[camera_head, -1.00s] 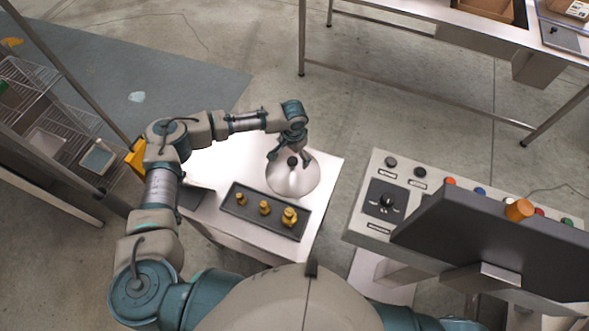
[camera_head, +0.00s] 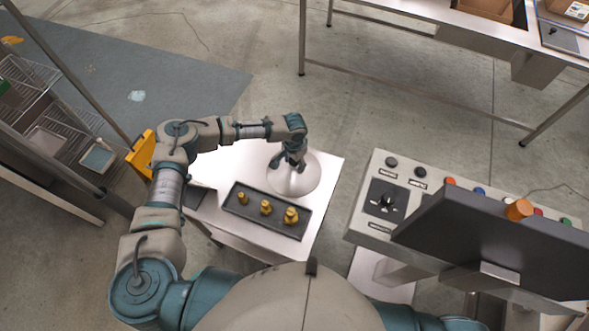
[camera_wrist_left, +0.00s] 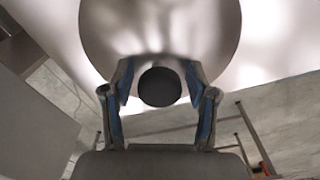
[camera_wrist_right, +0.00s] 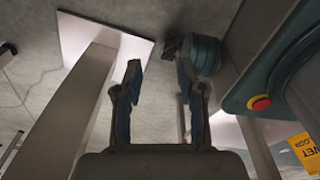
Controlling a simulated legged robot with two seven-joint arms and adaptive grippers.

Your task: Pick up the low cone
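The low cone (camera_head: 306,181) is a wide, shiny metal cone with a dark round knob on top. It stands on the white table. In the left wrist view its metal surface (camera_wrist_left: 160,30) fills the top, and its black knob (camera_wrist_left: 160,87) lies between my left fingers. My left gripper (camera_head: 289,160) is at the cone's top, fingers pointing down, one on each side of the knob. The fingers look open, with small gaps to the knob. My right gripper (camera_wrist_right: 159,75) is open and empty in the right wrist view; it is not visible in the head view.
A dark tray (camera_head: 258,222) with three brass weights stands just in front of the cone on the white table (camera_head: 225,165). A control panel (camera_head: 365,215) with knobs and buttons and a dark screen (camera_head: 480,235) are to the right. A wire rack (camera_head: 60,115) stands at left.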

